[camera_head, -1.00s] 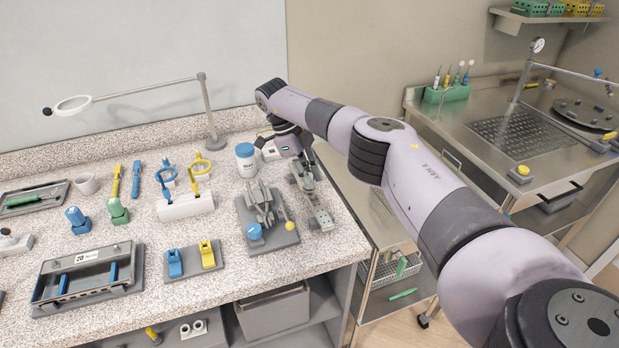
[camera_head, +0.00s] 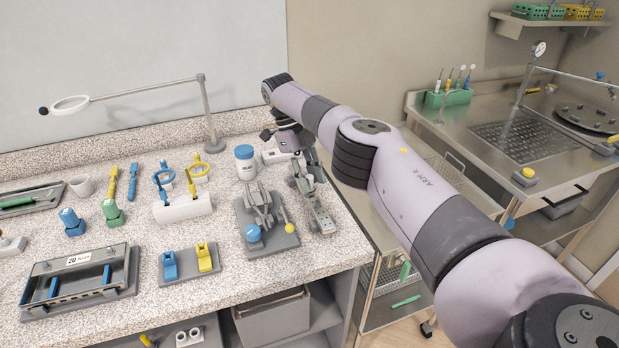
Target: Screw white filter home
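My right gripper (camera_head: 303,170) points down at the right end of the speckled bench, above and behind a narrow metal fixture (camera_head: 320,222). Its fingers are small and dark against the fixture, so I cannot tell whether they are open or shut or hold anything. A small white piece (camera_head: 273,157) shows just left of the gripper, partly covered by it. I cannot tell whether it is the white filter. No other piece is clearly the filter. My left gripper is not in view.
A blue-capped white bottle (camera_head: 245,165) stands left of the gripper. A grey base (camera_head: 283,243) with metal tools, a blue knob and a yellow ball is close in front. A magnifier lamp post (camera_head: 209,115) rises behind. A steel sink counter (camera_head: 475,160) lies to the right.

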